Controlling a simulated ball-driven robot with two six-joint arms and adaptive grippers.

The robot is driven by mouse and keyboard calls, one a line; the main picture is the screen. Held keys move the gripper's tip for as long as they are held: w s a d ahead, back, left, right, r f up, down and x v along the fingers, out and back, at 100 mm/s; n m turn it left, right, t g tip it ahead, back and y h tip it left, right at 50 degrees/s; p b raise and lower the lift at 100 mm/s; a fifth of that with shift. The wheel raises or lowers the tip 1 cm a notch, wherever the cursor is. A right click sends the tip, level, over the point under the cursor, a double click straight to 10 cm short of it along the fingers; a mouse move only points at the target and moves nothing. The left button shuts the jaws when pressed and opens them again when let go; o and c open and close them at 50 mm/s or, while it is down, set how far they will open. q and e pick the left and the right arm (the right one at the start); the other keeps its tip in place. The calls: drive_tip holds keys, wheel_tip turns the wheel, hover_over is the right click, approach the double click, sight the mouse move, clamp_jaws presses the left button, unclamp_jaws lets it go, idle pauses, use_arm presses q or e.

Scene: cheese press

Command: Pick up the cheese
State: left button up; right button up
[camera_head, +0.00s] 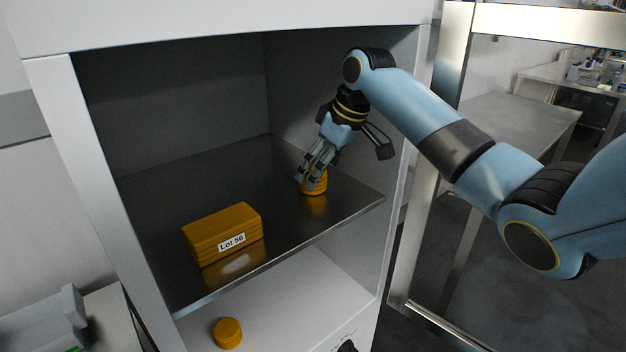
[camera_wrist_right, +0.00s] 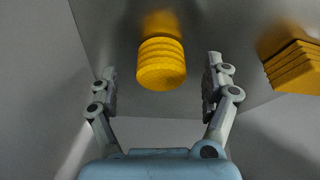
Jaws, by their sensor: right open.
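A round, ridged orange-yellow cheese (camera_head: 315,184) stands on the dark metal shelf inside the cabinet, towards the right. It also shows in the right wrist view (camera_wrist_right: 162,64), ahead of the fingers and between their lines. My right gripper (camera_head: 312,170) is at this cheese, its fingers partly covering it in the head view. In the right wrist view the right gripper (camera_wrist_right: 161,88) is open, with a gap on both sides of the cheese. A rectangular orange block labelled "Lot 56" (camera_head: 222,232) sits on the shelf to the left. My left gripper is not in view.
The shelf (camera_head: 160,275) has a free front edge, and cabinet walls stand left, right and behind. Another small round orange piece (camera_head: 228,333) lies on the white surface below. A metal-framed door (camera_head: 450,70) stands open at right. A grey bin (camera_head: 45,320) is lower left.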

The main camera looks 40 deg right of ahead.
drive_tip(key=shift+w+a+f, duration=0.25)
drive_tip(key=shift+w+f, duration=0.2)
drive_tip(key=shift+w, duration=0.1)
drive_tip(key=shift+w+a+f, duration=0.25)
drive_tip(key=shift+w+f, duration=0.2)
drive_tip(key=shift+w, duration=0.05)
drive_tip(key=shift+w+f, duration=0.15)
drive_tip(key=shift+f, duration=0.35)
drive_tip(key=c, duration=1.3)
